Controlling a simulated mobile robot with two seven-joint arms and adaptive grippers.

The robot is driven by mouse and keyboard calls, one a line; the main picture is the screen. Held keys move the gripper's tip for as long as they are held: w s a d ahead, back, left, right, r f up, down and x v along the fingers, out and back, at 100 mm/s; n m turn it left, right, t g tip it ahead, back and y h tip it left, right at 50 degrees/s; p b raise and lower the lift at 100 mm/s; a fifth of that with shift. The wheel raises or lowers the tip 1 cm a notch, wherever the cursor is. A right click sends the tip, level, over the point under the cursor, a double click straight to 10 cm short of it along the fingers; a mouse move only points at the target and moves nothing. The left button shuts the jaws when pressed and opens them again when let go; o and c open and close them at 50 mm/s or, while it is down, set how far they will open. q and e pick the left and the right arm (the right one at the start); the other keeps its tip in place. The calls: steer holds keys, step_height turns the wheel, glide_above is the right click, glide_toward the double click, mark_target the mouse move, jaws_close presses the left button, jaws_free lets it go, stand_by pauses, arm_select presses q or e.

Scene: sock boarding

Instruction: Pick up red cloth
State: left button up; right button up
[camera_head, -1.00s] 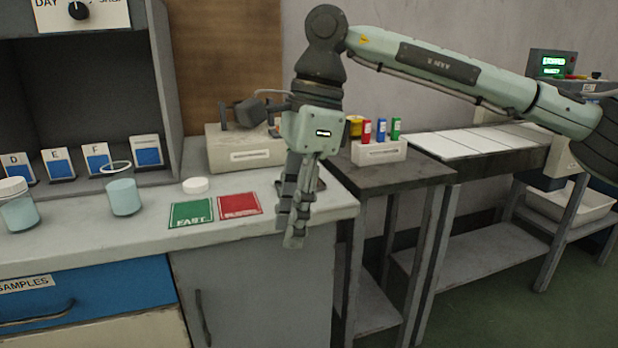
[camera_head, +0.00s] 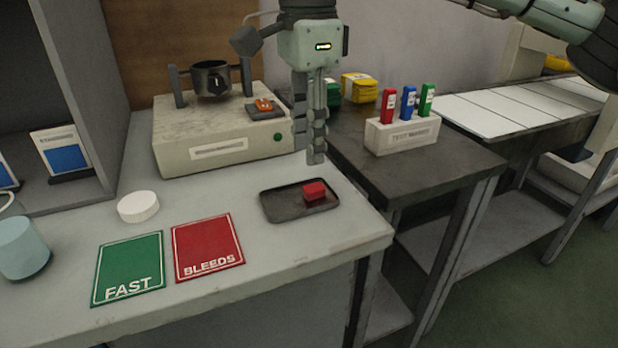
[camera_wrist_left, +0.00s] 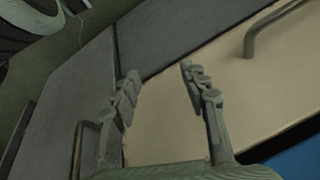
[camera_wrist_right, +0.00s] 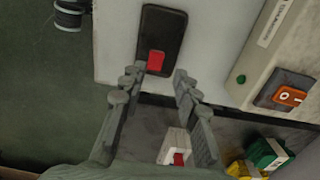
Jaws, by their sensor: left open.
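The red cloth (camera_head: 314,191), a small folded block, lies on the right part of a dark tray (camera_head: 280,206) near the counter's right end. My right gripper (camera_head: 316,158) points down above and a little behind the tray, apart from the cloth. In the right wrist view the cloth (camera_wrist_right: 155,61) shows just beyond and between the open, empty fingertips (camera_wrist_right: 157,76), on the tray (camera_wrist_right: 163,28). My left gripper (camera_wrist_left: 159,74) is open and empty in front of cabinet fronts, and is outside the head view.
A grey device (camera_head: 215,140) with an orange switch stands behind the tray. Green (camera_head: 128,268) and red BLEEDS (camera_head: 207,247) cards and a white lid (camera_head: 138,206) lie to the left. A rack (camera_head: 402,135) of coloured vials stands on the darker table at right.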

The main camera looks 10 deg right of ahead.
mark_target(311, 188)
steer(key=f, duration=0.5)
steer(key=shift+s+d+f, duration=0.25)
steer(key=shift+s+f, duration=0.1)
steer(key=shift+f, duration=0.5)
steer(key=c, duration=0.5)
